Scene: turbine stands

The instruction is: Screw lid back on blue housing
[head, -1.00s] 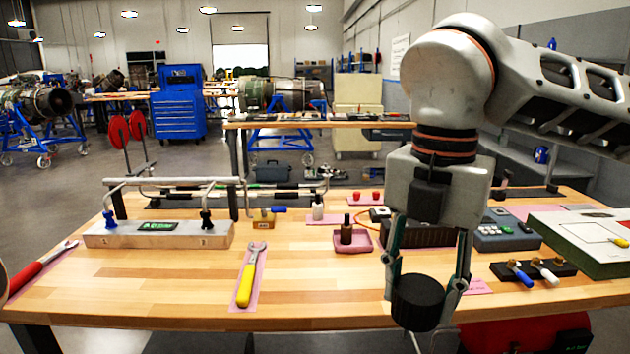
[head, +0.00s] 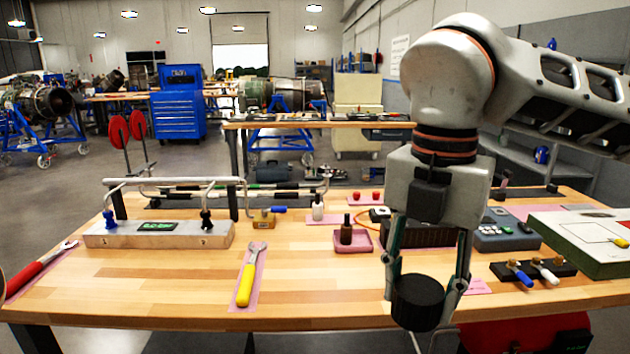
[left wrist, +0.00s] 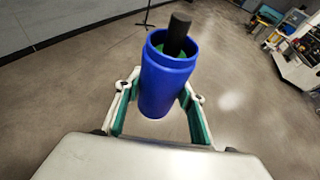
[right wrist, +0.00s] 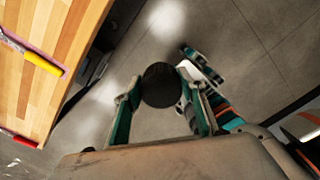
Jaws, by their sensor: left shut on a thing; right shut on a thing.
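My right gripper (head: 424,290) is shut on a black round lid (head: 418,302), held in front of the table's near edge in the head view. The lid also shows as a dark disc between the fingers in the right wrist view (right wrist: 162,85). My left gripper (left wrist: 160,105) is shut on the blue housing (left wrist: 168,80) in the left wrist view. The housing's top is open, with a black cylinder (left wrist: 179,35) and some green inside it. The housing is outside the head view. The lid is apart from the housing as far as the views show.
The wooden table (head: 180,290) lies just behind the lid. On it are a yellow wrench (head: 246,282), a red wrench (head: 35,270), a metal block with pipes (head: 160,235) and a rack of valves (head: 535,270). Open floor shows below both grippers.

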